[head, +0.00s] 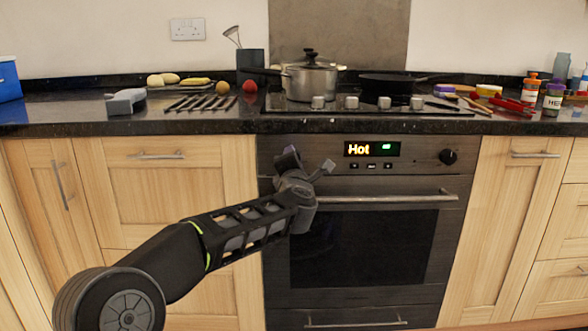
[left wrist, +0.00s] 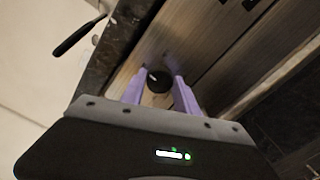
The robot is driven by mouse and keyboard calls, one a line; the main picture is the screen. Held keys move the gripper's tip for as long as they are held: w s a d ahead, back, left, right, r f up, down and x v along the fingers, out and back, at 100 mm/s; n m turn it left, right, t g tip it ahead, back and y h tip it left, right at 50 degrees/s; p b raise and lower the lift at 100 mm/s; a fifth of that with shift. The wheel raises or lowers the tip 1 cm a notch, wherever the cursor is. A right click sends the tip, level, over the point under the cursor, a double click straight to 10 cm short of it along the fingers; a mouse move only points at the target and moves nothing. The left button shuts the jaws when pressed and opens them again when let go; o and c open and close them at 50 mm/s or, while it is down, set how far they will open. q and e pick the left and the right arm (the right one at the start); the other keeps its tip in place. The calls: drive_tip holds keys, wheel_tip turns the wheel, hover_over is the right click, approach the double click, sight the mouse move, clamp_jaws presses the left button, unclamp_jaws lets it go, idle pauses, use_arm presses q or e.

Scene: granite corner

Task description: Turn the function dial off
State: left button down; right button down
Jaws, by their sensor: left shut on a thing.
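The oven (head: 360,230) has a dark front with a lit display reading "Hot" (head: 358,149) and a green light. My left gripper (head: 300,167) is at the left part of the oven's control panel. In the left wrist view, its purple fingers (left wrist: 159,76) are on either side of a round black dial (left wrist: 157,84) with a light mark on it, and are shut on it. In the head view this left dial is hidden behind my gripper. Another black dial (head: 448,157) stands free at the panel's right end. My right gripper is not in view.
The oven door handle (head: 400,197) runs just below my gripper. On the hob above are a lidded pot (head: 309,80), a black pan (head: 388,84) and several hob knobs (head: 351,102) along the front.

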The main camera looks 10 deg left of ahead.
use_arm(q)
drive_tip(key=shift+n, duration=0.5)
drive_tip(key=c, duration=0.9)
unclamp_jaws()
drive_tip(key=v, duration=0.7)
drive_tip(key=shift+s+d, duration=0.1)
drive_tip(key=shift+s, duration=0.3)
